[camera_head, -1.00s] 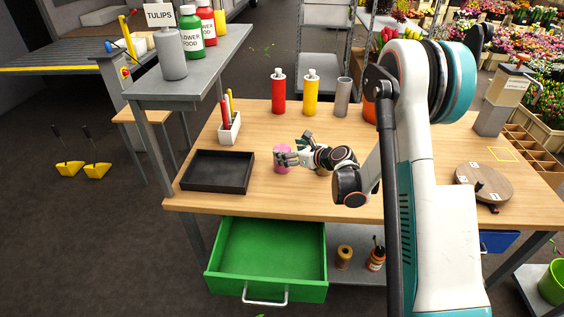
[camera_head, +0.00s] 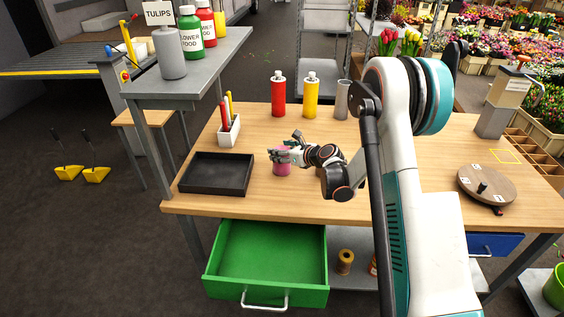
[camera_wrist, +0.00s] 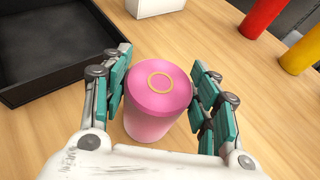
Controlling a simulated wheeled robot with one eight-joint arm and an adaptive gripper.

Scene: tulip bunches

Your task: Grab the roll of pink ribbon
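The roll of pink ribbon (camera_head: 282,167) stands upright on the wooden table, right of the black tray. In the wrist view the pink roll (camera_wrist: 158,92) shows its round top with a yellow ring and sits between the two fingers. My gripper (camera_head: 285,155) is around the roll from the right in the head view. In the wrist view my gripper (camera_wrist: 160,90) has teal pads on both sides of the roll, with a small gap visible at the left and the right pads very close. The fingers are spread wide.
The black tray (camera_head: 249,187) lies left of the roll. A white holder (camera_head: 229,136) with pens stands behind it. A red bottle (camera_head: 278,98), a yellow bottle (camera_head: 311,97) and a grey cylinder (camera_head: 342,100) stand at the back. An open green drawer (camera_head: 268,300) juts out below the table front.

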